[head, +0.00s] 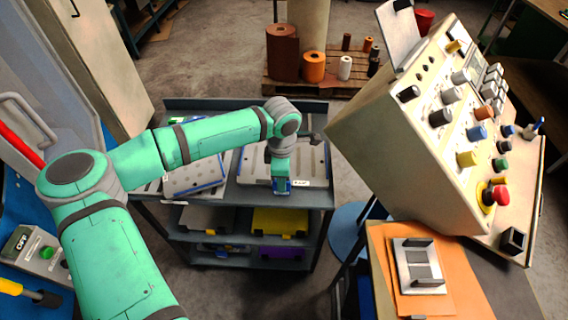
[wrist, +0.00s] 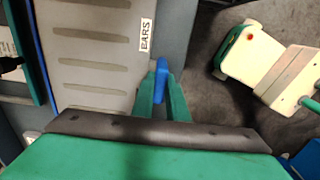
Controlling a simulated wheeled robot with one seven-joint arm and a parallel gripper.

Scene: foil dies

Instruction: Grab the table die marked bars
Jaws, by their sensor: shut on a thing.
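The die marked BARS (wrist: 92,48) is a flat grey plate with rows of bar-shaped slots. Its white label reads BARS in the wrist view. In the head view the die (head: 310,160) lies on the right part of the cart's top shelf. My gripper (head: 281,186) points down at the die's near edge. In the wrist view my gripper (wrist: 161,82) has its green fingers close together around a blue piece beside the label, which looks like part of this die. The fingertips partly hide the grip.
Another grey die (head: 197,176) with blue edges lies to the left on the cart (head: 215,104). Lower shelves hold more dies, one yellow (head: 278,221). A large beige control console (head: 385,130) stands close on the right. A pallet with rolls (head: 314,68) is behind the cart.

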